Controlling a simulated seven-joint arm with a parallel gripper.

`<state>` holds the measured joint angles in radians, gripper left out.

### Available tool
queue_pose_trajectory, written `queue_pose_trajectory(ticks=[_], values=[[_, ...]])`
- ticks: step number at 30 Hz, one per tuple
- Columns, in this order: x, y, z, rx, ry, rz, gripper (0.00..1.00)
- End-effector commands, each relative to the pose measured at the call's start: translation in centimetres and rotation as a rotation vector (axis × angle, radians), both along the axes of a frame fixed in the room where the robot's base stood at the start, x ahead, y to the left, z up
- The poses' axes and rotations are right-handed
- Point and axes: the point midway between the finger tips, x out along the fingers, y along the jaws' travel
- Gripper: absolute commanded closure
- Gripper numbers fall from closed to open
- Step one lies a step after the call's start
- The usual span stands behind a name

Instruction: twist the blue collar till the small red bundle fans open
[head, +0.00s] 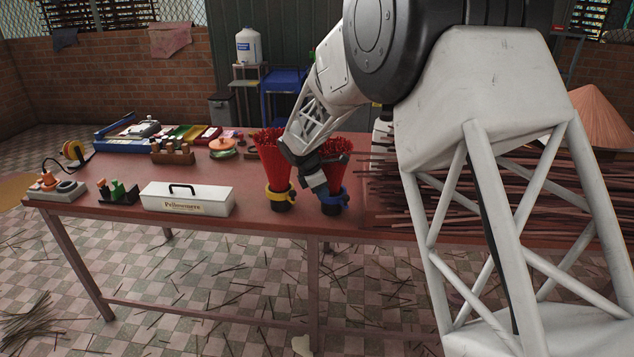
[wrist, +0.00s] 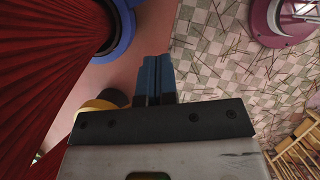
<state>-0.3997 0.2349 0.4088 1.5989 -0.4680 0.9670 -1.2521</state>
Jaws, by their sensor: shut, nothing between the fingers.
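The blue collar (head: 334,204) rings the base of the right-hand red bundle (head: 337,172), which stands upright near the table's front edge. The bundle widens upward, partly hidden behind my arm and gripper. In the wrist view the blue collar (wrist: 127,28) is at the top, beyond my fingertips, and the red bundle (wrist: 40,60) fills the left side. My gripper (head: 320,190) points down beside the bundle, just above the collar. Its blue fingers (wrist: 152,60) are shut and empty, with a gap seen between them and the collar.
A second, taller red bundle (head: 271,165) with a yellow collar (head: 279,196) stands close on the left. A white box (head: 187,199) lies farther left. A heap of brown sticks (head: 400,190) lies to the right. The table front is clear between the box and yellow collar.

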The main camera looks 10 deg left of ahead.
Motion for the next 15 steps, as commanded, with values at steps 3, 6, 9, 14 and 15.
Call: queue_pose_trajectory(ticks=[3, 6, 9, 14, 15], values=[[0.4, -0.9, -1.1, 0.0, 0.0, -0.001, 1.0], [0.8, -2.2, -1.1, 0.0, 0.0, -0.001, 1.0], [1.2, -3.1, -1.1, 0.0, 0.0, -0.001, 1.0], [1.5, -3.9, -1.1, 0.0, 0.0, 0.0, 1.0], [1.5, -4.0, -1.1, 0.0, 0.0, 0.0, 1.0]])
